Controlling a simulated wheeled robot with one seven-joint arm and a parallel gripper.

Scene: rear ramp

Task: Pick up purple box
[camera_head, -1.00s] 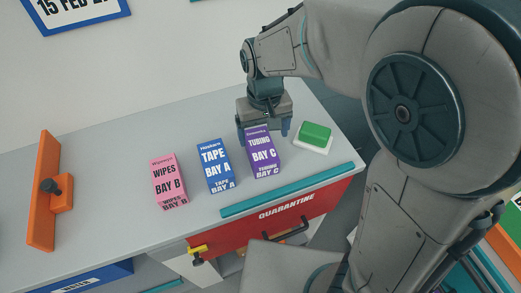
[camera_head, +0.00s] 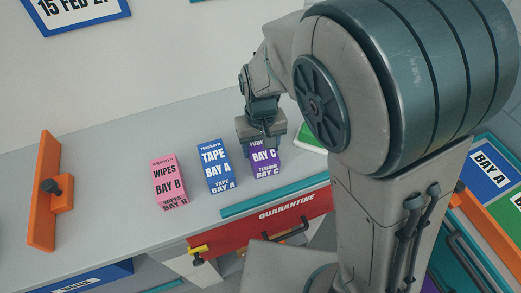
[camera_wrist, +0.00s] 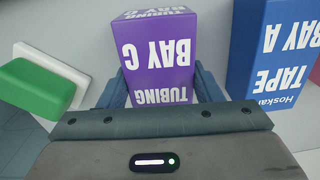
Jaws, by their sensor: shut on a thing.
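The purple box (camera_head: 265,160), labelled TUBING BAY C, stands on the grey counter at the right end of a row of three boxes. It also fills the middle of the wrist view (camera_wrist: 157,55). My gripper (camera_head: 262,147) is over the box from behind and above and hides part of its top. In the wrist view its two fingers (camera_wrist: 162,88) lie along both sides of the near end of the box, shut on it. The box appears to rest on the counter; I cannot tell whether it is lifted.
A blue TAPE BAY A box (camera_head: 215,166) stands close to the left, then a pink WIPES BAY B box (camera_head: 169,182). A green block (camera_wrist: 36,88) on a white base is at the other side. A teal strip (camera_head: 275,195) edges the counter (camera_head: 110,170). An orange bracket (camera_head: 43,190) stands far left.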

